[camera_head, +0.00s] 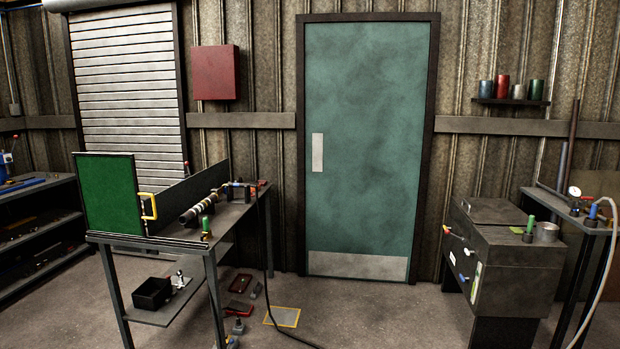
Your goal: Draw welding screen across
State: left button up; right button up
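The welding screen is a green upright panel (107,194) in a dark frame at the left front end of the workbench (222,226). A yellow handle (148,206) sticks out from its right edge. The panel covers only the left end of the bench. To its right, a dark shaft with lighter bands (201,207) lies along the bench in the open. A long dark back plate (188,196) stands behind the shaft. Neither of my grippers shows in the head view.
A dark cabinet (518,262) and a side table (577,215) with a hose stand at the right. Shelving (35,187) is at the far left. Black trays, red parts and a yellow-edged plate (283,317) lie low near the bench.

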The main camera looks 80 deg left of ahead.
aim_at(107, 185)
jog(key=u, duration=3.65)
jog(key=i+l+u, duration=0.15)
jog(key=i+l, duration=1.25)
jog(key=l, duration=0.25)
